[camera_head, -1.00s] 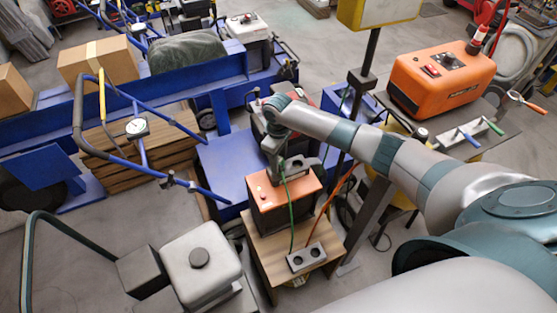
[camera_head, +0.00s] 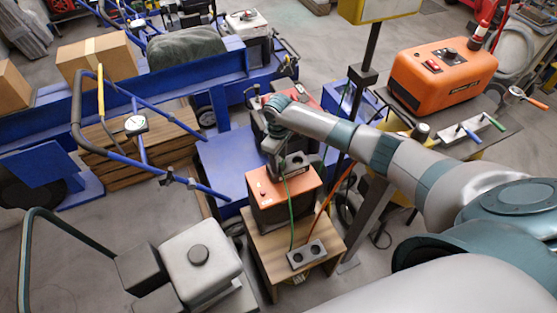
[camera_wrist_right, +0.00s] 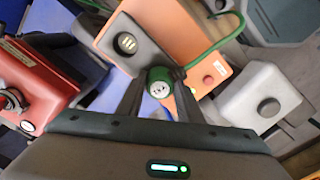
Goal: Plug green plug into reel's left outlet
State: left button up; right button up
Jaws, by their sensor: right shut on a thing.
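My right gripper (camera_wrist_right: 157,98) is shut on the green plug (camera_wrist_right: 160,82). In the right wrist view the plug's round face with its pale end shows between the two dark fingers. In the head view my right gripper (camera_head: 285,165) is over the back part of an orange box (camera_head: 290,190), and the plug is hidden there. The green cable (camera_head: 291,220) hangs from the gripper towards the small wooden table. I cannot tell for certain which thing is the reel. A dark panel with a small slotted fitting (camera_wrist_right: 125,43) lies just beyond the plug, apart from it. My left gripper is not in view.
A grey two-hole block (camera_head: 306,255) sits on the small wooden table (camera_head: 265,250), with an orange cable (camera_head: 328,203) beside it. A red device (camera_wrist_right: 35,80) stands left in the wrist view. A white tank (camera_head: 200,262) and blue cart (camera_head: 220,165) are close by.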

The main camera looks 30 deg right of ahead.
jog(key=shift+f, duration=0.1)
jog(key=o, duration=1.2)
jog(key=shift+c, duration=0.2)
notch_tip(320, 180, up, 18)
jog(key=b, duration=0.3)
jog(key=shift+f, duration=0.25)
